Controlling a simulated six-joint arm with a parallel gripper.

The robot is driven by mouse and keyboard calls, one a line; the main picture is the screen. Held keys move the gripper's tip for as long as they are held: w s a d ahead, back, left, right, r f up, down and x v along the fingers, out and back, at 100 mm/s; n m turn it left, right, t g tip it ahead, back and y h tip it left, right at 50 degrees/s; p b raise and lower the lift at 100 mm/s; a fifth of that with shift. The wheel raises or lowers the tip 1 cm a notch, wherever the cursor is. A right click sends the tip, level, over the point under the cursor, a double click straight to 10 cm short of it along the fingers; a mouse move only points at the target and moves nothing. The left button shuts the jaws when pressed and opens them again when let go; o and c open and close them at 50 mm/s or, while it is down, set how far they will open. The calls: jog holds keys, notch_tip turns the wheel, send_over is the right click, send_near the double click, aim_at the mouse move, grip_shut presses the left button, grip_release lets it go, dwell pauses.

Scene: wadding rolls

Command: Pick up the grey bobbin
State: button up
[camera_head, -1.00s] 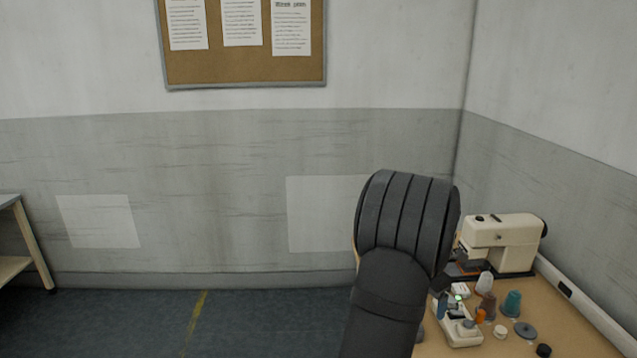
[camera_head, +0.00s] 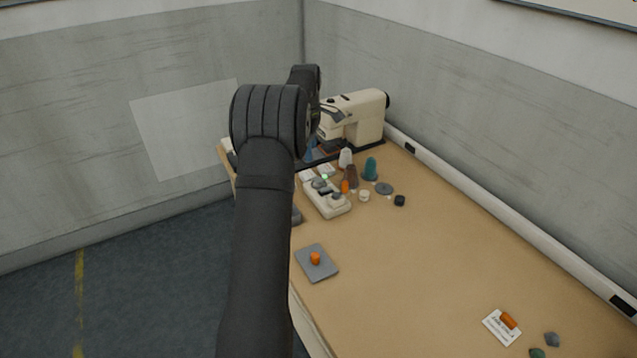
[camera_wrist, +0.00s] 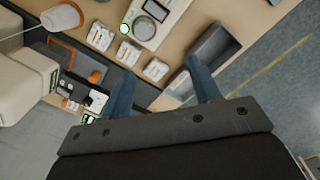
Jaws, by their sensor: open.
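My gripper (camera_wrist: 160,68) shows in the wrist view with two blue fingers spread apart and nothing between them. In the head view it is mostly hidden behind my dark arm; a bit of blue (camera_head: 310,152) shows beside the sewing machine. A grey round disc (camera_head: 384,188) lies flat on the table right of the teal cone. A small blue-grey lump (camera_head: 551,339) lies at the lower right. I cannot tell whether either is the grey bobbin. My gripper is apart from both, to the left of the disc.
A cream sewing machine (camera_head: 358,115) stands at the table's far end. A cream device (camera_head: 326,198), cones and small white boxes (camera_wrist: 128,53) crowd nearby. A grey open tray (camera_wrist: 212,52) lies by the table edge. The table's middle (camera_head: 430,250) is clear.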

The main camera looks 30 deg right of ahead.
jog(key=w+d+r+m, duration=0.2)
jog(key=d+m, duration=0.2)
jog(key=m, duration=0.4)
send_over(319, 180)
jog(key=shift+y, duration=0.3)
jog(key=f, duration=1.1)
jog(key=shift+d, duration=0.2)
jog(key=shift+w+a+f, duration=0.1)
jog(key=shift+a+f, duration=0.05)
jog(key=shift+f, duration=2.55)
jog(key=c, duration=1.1)
